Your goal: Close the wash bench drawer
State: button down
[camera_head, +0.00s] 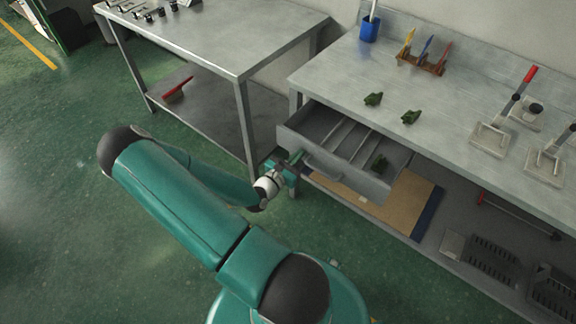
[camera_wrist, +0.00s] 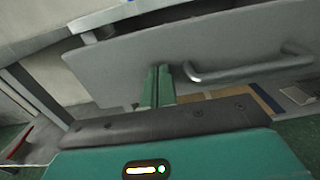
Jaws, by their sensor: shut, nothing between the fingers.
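The wash bench (camera_head: 470,165) stands at the right. Its grey drawer (camera_head: 361,181) is pulled out toward me, with dividers and a dark green piece (camera_head: 379,163) inside. The drawer front (camera_wrist: 215,45) fills much of the wrist view, and its bar handle (camera_wrist: 250,70) is right of my fingers. My gripper (camera_head: 298,158) is shut and empty at the left part of the drawer front. In the wrist view my fingers (camera_wrist: 157,84) are together, pointing at the front beside the handle's left end. I cannot tell whether they touch it.
Another metal table (camera_head: 215,45) stands left of the bench, its leg close to my gripper. Green clamps (camera_head: 373,99), a tool rack (camera_head: 421,65) and a blue cup (camera_head: 370,29) are on the bench top. A brown board (camera_head: 405,203) lies on the lower shelf. Floor at left is clear.

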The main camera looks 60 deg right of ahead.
aim_at(327, 131)
jog(key=s+d, duration=0.1)
jog(key=d, duration=0.4)
jog(key=s+d, duration=0.1)
jog(key=d, duration=1.1)
jog(key=shift+s, duration=0.4)
jog(key=shift+s+d+r, duration=0.1)
jog(key=shift+d+r, duration=0.05)
jog(key=shift+d, duration=0.55)
